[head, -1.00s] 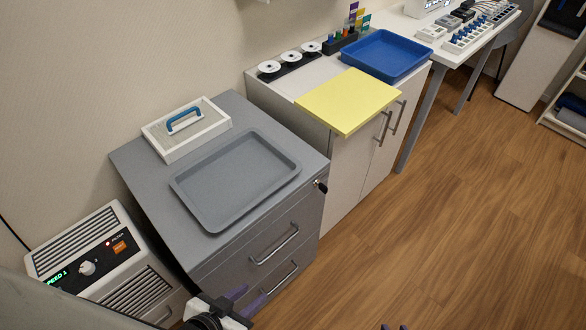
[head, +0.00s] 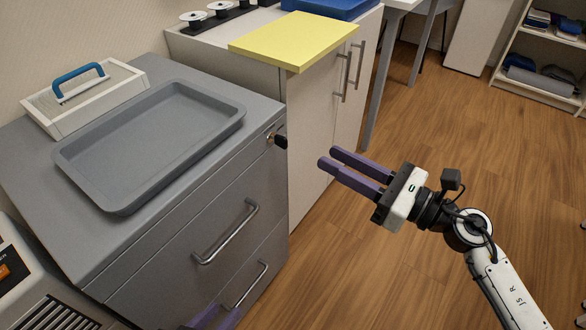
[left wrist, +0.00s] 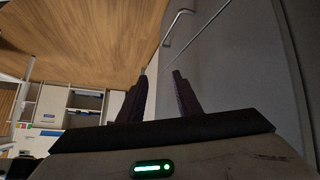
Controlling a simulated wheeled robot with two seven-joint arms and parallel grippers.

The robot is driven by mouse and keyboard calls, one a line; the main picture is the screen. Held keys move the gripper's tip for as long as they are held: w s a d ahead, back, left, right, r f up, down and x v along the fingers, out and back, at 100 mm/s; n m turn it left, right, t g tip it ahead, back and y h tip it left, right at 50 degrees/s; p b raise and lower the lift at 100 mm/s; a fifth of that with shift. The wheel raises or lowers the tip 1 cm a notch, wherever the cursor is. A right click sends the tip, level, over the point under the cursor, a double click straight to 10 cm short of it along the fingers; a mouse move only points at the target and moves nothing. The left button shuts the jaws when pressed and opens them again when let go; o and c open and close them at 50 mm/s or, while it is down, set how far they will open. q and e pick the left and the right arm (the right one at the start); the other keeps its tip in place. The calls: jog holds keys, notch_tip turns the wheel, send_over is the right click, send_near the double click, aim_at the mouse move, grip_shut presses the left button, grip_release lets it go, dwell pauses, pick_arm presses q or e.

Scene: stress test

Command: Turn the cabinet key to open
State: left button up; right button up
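The grey cabinet (head: 180,265) stands at the left in the head view. Its key (head: 280,141), with a dark head, sits in the lock near the top right corner of the drawer front. My right gripper (head: 329,157) is open and empty, to the right of the key and slightly lower in the picture, apart from it. My left gripper (head: 215,318) shows only its purple fingers at the bottom edge, in front of the lower drawers. In the left wrist view its fingers (left wrist: 160,76) are apart with nothing between them. The key is not visible there.
Drawer handles (head: 226,234) stick out in front. A yellow board (head: 295,40) overhangs the neighbouring white cabinet (head: 308,150).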

aim_at(287, 142)
jog(key=shift+n+g, duration=0.4)
jog(key=shift+n, duration=0.5)
jog(key=x, duration=0.7)
jog(key=f+x, duration=0.1)
jog(key=x, duration=0.2)
jog(key=shift+w+a, duration=0.15)
jog(key=shift+a, duration=0.05)
jog(key=shift+c, duration=0.4)
grip_shut()
